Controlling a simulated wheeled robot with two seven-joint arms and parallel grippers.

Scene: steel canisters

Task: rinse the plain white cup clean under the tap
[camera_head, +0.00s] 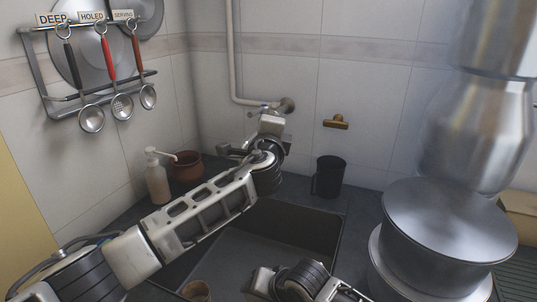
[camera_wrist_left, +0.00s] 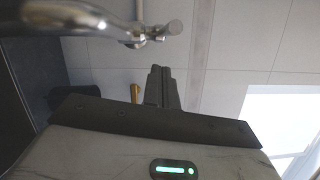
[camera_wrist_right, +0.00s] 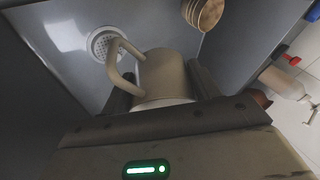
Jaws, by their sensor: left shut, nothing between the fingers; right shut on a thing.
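A plain cup with a loop handle (camera_wrist_right: 160,75), dull beige in the shade, is between the fingers of my right gripper (camera_wrist_right: 165,88), which is shut on it above the sink floor. In the head view my right wrist is at the bottom edge and the held cup is hidden. My left gripper (camera_wrist_left: 162,75) is shut and empty, its fingers towards the wall. In the head view its hand is close to the tap's wall fitting (camera_head: 287,104). The metal tap (camera_wrist_left: 90,18) shows blurred beside it in the left wrist view. I see no running water.
The dark sink (camera_head: 290,222) has a round drain (camera_wrist_right: 103,43). A brown banded cup (camera_wrist_right: 203,12) stands in or beside it. A soap bottle (camera_head: 157,180) and brown pot (camera_head: 187,167) stand left, a black container (camera_head: 328,177) behind, large steel canisters (camera_head: 445,225) right.

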